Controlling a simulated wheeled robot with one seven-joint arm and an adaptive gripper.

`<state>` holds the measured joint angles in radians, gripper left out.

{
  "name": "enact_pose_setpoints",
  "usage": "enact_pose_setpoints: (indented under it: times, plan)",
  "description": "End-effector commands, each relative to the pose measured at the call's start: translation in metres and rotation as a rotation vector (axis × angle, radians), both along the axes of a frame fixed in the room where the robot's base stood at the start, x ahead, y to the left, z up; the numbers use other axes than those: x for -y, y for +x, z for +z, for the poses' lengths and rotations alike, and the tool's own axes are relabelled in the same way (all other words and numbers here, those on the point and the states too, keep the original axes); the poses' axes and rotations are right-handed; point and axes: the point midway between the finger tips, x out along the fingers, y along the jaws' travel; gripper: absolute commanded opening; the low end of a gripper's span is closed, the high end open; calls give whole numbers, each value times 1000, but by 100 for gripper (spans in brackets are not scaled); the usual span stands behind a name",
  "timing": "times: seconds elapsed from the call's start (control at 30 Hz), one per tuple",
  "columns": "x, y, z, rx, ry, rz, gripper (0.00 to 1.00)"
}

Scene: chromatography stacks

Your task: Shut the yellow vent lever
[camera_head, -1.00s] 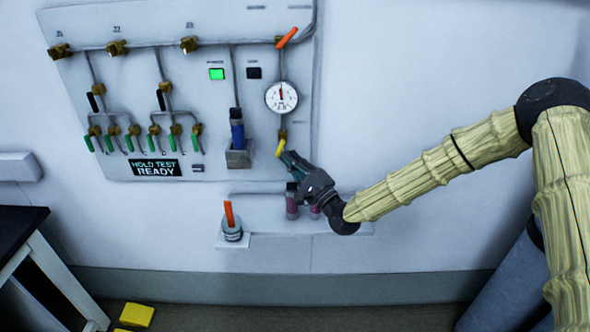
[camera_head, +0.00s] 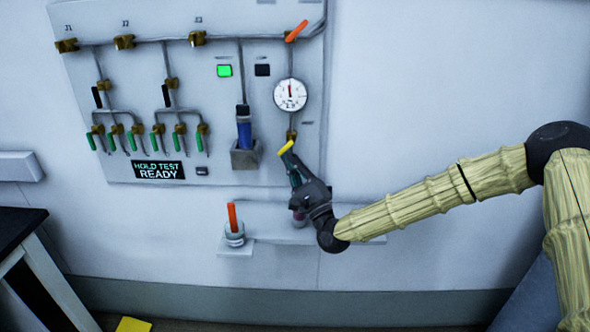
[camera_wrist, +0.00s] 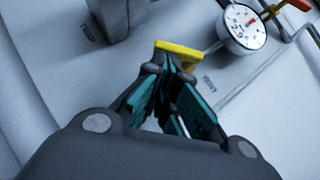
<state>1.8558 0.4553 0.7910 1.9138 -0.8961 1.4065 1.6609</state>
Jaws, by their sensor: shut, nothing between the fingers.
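The yellow vent lever (camera_head: 286,147) sits below the round gauge (camera_head: 291,95) on the wall panel. It slants from upper right to lower left. In the wrist view the lever (camera_wrist: 178,50) lies across, just beyond my fingertips. My gripper (camera_head: 291,163) is shut and empty, pointing up at the lever from below. In the wrist view its teal-padded fingers (camera_wrist: 170,68) meet at or very near the lever's underside; contact is hard to confirm. The lever's pivot is partly hidden.
An orange lever (camera_head: 297,31) is above the gauge. A blue cylinder (camera_head: 243,130) in a grey holder stands left of the lever. Below, a shelf (camera_head: 265,240) carries a pot with an orange stick (camera_head: 232,218). The wall to the right is clear apart from my arm.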

Motion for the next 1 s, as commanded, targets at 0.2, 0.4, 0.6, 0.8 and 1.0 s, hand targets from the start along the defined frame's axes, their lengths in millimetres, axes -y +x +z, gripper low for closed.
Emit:
enact_pose_setpoints:
  times: [0.2, 0.4, 0.6, 0.8, 1.0]
  plan:
    - [-5, 0, -3, 1, 0, 1, 0]
    - [-9, 0, -2, 0, -1, 1, 0]
    - [-11, 0, -1, -1, -1, 1, 0]
    - [-12, 0, 0, 0, -2, 1, 0]
    - [-12, 0, 0, 0, -2, 1, 0]
